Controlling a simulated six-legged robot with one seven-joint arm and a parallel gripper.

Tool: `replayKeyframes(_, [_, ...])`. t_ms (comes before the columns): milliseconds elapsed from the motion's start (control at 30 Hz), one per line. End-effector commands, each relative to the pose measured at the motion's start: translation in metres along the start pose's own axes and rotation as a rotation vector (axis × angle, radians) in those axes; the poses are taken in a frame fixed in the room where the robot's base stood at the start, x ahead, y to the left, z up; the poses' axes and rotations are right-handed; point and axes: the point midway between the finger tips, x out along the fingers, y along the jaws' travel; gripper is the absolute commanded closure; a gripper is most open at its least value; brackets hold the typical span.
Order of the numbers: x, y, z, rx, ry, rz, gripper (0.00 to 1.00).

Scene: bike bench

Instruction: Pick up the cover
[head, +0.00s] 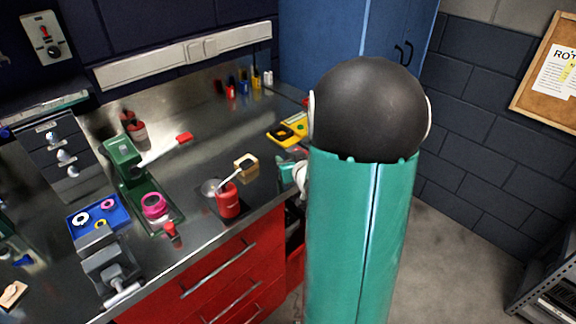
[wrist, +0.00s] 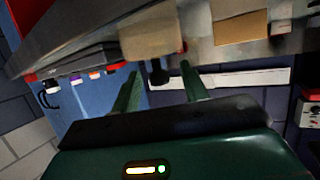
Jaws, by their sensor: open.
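I cannot tell for certain which thing is the cover. A small tan block with a dark opening (head: 246,168) sits near the bench's front edge, beside a red can (head: 229,201) with a pale stick in it. In the wrist view a blurred tan piece (wrist: 150,39) lies ahead of my gripper (wrist: 160,84), with a dark knob below it. A flatter tan piece (wrist: 242,27) is to its right. My gripper's two green fingers are apart, with nothing clearly held between them. In the head view my arm mostly hides the gripper at the bench's front edge.
A yellow and black case (head: 287,132) lies at the bench's right end. A green stand (head: 124,162) with a pink ring, a blue tray (head: 98,217) and a grey vise (head: 110,272) are to the left. Red drawers (head: 215,280) are below.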

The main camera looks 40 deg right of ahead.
Motion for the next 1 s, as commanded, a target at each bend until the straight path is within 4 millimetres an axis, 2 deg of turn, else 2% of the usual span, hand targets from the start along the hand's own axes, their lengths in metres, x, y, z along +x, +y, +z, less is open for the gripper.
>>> replayKeyframes(100, [-0.001, 0.000, 0.000, 0.000, 0.000, -0.001, 0.58])
replayKeyframes(300, [-0.001, 0.000, 0.000, 0.000, 0.000, 0.000, 0.97])
replayKeyframes(333, [-0.001, 0.000, 0.000, 0.000, 0.000, 0.000, 1.00])
replayKeyframes(733, [0.001, -0.001, -0.002, -0.001, 0.000, -0.001, 1.00])
replayKeyframes(1000, [0.003, -0.006, -0.016, -0.002, 0.002, -0.001, 1.00])
